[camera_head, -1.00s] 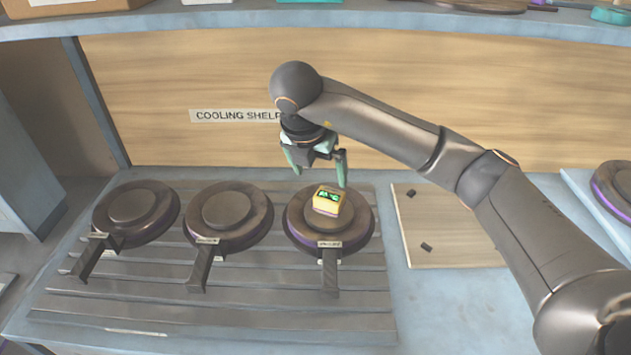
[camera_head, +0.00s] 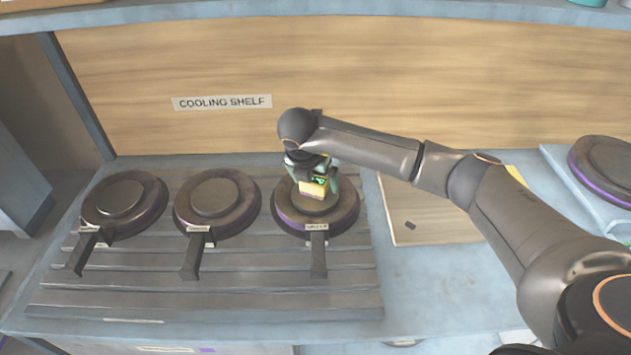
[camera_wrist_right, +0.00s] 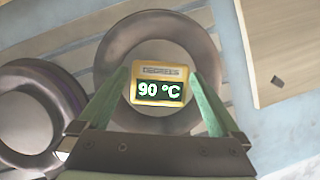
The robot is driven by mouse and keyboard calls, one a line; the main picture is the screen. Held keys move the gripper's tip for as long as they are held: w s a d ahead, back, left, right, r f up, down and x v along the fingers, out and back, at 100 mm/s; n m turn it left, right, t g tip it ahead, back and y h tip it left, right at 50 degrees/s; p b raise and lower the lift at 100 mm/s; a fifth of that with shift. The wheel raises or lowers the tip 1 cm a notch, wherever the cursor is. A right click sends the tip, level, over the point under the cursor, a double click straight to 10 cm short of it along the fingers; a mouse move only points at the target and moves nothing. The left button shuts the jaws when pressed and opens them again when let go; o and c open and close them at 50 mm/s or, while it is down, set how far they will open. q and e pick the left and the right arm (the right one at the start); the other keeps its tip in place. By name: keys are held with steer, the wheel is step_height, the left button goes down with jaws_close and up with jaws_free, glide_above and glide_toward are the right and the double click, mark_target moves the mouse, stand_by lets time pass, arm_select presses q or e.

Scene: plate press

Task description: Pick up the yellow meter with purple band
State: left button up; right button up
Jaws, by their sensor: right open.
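The yellow meter (camera_head: 312,188) with a green digital display sits on the rightmost round dark plate press (camera_head: 345,222) on the slatted rack. In the right wrist view the meter (camera_wrist_right: 158,70) reads 90 °C and lies between the two green fingers. My right gripper (camera_head: 318,180) is down at the meter, its fingers open on either side. In the wrist view, gaps show between the fingers and the meter. My left gripper is not in view.
Two more round presses with handles, a left one (camera_head: 124,203) and a middle one (camera_head: 216,202), stand on the slatted rack (camera_head: 150,285). A wooden board (camera_head: 440,225) with a small dark piece lies to the right. The back panel carries a "COOLING SHELF" label (camera_head: 222,102).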

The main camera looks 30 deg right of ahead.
mark_target(316, 179)
steer(key=shift+f, duration=0.3)
steer(key=shift+w+r, duration=0.1)
steer(key=c, duration=1.5)
steer(key=shift+r+b, duration=0.3)
steer(key=shift+r, duration=0.25)
steer(key=shift+s+r+b, duration=0.25)
steer(key=shift+r+b, duration=0.1)
steer(key=shift+r, duration=0.9)
steer(key=s+a+r, duration=0.1)
steer(key=s+r, duration=0.2)
steer(key=s, duration=0.1)
steer(key=s+r, duration=0.3)
steer(key=s, duration=0.2)
steer(key=s+a+r, duration=0.1)
steer(key=s+r, duration=0.2)
steer(key=s, duration=0.1)
steer(key=shift+s+a+r, duration=0.15)
steer(key=shift+s+a, duration=0.05)
steer(key=shift+a, duration=0.1)
